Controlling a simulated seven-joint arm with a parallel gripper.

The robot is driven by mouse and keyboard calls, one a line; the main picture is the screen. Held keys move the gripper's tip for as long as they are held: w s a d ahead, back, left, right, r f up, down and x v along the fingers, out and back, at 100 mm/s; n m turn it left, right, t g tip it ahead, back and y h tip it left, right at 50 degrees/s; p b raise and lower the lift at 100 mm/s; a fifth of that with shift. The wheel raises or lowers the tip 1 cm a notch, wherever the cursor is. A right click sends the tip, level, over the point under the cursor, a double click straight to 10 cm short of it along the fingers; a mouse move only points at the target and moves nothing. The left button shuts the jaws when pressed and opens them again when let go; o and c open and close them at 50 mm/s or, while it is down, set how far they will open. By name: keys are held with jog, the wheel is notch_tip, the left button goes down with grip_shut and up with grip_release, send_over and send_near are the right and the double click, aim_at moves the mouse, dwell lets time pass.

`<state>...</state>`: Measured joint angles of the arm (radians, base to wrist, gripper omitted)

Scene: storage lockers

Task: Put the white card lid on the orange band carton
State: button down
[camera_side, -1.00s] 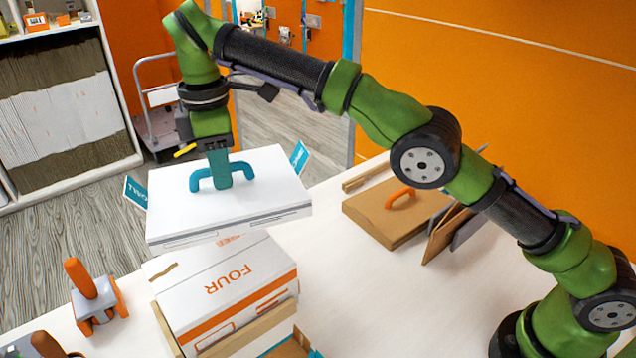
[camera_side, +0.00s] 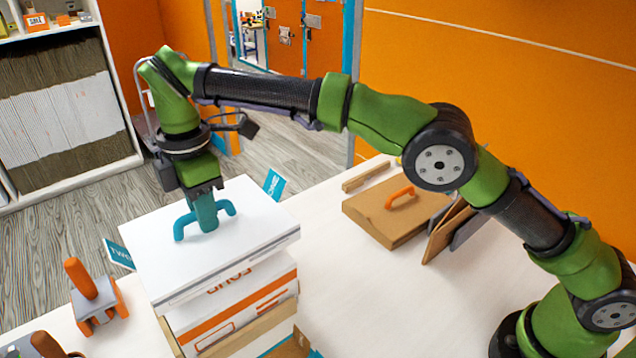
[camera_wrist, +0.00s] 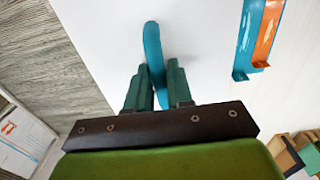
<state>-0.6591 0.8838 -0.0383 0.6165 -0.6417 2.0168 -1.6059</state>
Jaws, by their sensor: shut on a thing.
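The white card lid (camera_side: 160,265) with a teal handle (camera_side: 222,207) is held just over the orange band carton (camera_side: 245,305). The carton is white with an orange band and the word FOUR, partly covered by the lid. The lid looks turned relative to the carton and overhangs it at the left; whether they touch I cannot tell. My gripper (camera_side: 205,215) is shut on the handle. In the wrist view my gripper's fingers (camera_wrist: 158,92) straddle the teal handle (camera_wrist: 153,45) above the white lid top (camera_wrist: 100,30).
A brown lid (camera_side: 385,222) with an orange handle lies on the table at the right, beside leaning panels (camera_side: 447,232). An orange-and-grey tool (camera_side: 97,305) stands at the left.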

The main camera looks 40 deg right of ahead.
jog(key=shift+f, duration=0.55)
jog(key=shift+f, duration=0.1)
jog(key=shift+f, duration=1.6)
jog(key=shift+f, duration=0.25)
jog(key=shift+f, duration=1.6)
jog(key=c, duration=0.9)
grip_release()
